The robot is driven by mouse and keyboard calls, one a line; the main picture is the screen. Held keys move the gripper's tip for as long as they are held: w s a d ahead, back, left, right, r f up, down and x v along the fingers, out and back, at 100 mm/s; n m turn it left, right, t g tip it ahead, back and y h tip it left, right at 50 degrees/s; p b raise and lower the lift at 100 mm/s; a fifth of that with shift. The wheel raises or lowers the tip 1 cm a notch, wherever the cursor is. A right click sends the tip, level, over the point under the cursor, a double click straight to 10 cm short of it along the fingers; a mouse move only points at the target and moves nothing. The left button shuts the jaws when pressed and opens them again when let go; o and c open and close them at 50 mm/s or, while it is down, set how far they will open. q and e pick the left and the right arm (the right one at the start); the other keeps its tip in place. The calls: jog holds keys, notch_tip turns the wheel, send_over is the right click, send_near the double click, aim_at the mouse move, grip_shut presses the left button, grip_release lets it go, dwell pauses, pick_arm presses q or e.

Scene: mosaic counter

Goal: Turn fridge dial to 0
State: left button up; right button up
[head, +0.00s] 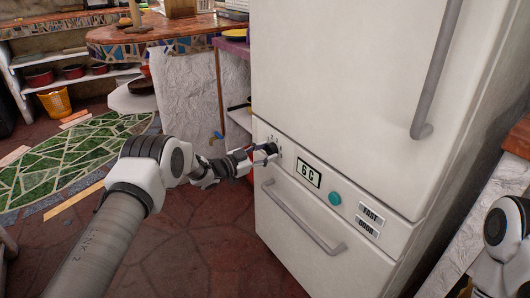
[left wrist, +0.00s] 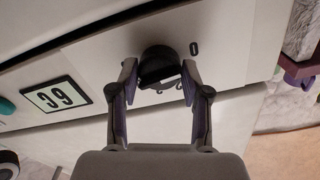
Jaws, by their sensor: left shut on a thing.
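The fridge dial (head: 271,148) is a dark round knob at the left end of the white fridge's control panel. It also shows in the left wrist view (left wrist: 158,62), between my left fingers. My left gripper (head: 257,156) is shut on the dial, with one finger on each side of it in the left wrist view (left wrist: 158,82). A "0" mark (left wrist: 194,48) is beside the dial there. The dial's pointer cannot be made out. The display (head: 309,173) reads "6 C". My right gripper is not in view; only part of my right arm shows at the right edge.
A teal button (head: 335,198) and FAST and DOOR labels (head: 371,215) are right of the display. A drawer handle (head: 303,217) is below the panel, and a long door handle (head: 436,70) is above. The red floor left of the fridge is open.

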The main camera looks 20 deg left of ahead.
pick_arm(q)
jog(key=shift+n, duration=0.3)
jog(key=o, duration=1.1)
jog(key=shift+o, duration=0.2)
jog(key=v, duration=1.2)
